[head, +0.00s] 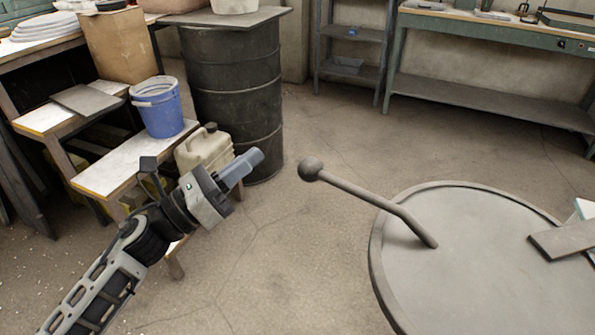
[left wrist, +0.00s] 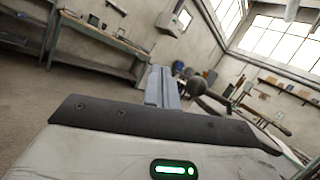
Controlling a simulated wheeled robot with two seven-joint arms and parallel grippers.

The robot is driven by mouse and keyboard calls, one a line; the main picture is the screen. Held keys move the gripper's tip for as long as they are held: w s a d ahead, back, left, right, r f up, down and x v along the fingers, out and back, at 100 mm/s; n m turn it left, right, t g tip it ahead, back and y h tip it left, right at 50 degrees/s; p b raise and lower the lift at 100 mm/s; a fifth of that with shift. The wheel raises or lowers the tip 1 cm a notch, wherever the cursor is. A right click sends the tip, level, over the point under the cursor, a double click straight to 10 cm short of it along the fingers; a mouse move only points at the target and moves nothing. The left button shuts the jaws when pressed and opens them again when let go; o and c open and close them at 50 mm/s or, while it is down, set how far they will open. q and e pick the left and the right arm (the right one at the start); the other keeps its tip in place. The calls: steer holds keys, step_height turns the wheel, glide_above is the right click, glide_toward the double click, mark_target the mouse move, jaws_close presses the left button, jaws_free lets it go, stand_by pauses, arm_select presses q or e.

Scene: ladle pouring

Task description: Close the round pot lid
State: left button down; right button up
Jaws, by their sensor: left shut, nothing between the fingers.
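A large round grey disc with a raised rim, which looks like the round pot lid (head: 480,265), fills the lower right of the head view. A rod handle (head: 375,200) rises from it to the upper left and ends in a dark ball knob (head: 310,169). The ball knob (left wrist: 195,86) also shows in the left wrist view, just right of the fingers. My left gripper (head: 248,165) is shut and empty, left of the knob and apart from it. It also shows in the left wrist view (left wrist: 162,87). The pot below the disc is hidden. My right gripper is out of view.
A stepped wooden bench with a blue bucket (head: 158,107), a beige canister (head: 205,150) and a dark drum (head: 235,100) stand behind my left arm. A flat brown bar (head: 565,241) lies over the disc's right side. The floor between drum and disc is clear.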

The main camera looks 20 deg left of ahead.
arm_select(q)
steer(key=w+d+m+g+p, duration=0.1)
steer(key=d+m+g, duration=0.2)
steer(key=m, duration=0.8)
steer(key=w+d+m+g+h+p, duration=0.1)
steer(key=d+m+g, duration=0.3)
steer(key=m, duration=0.8)
steer(key=shift+w+r+g+p, duration=0.15)
steer(key=shift+r+g+p, duration=0.2)
steer(key=shift+p, duration=0.2)
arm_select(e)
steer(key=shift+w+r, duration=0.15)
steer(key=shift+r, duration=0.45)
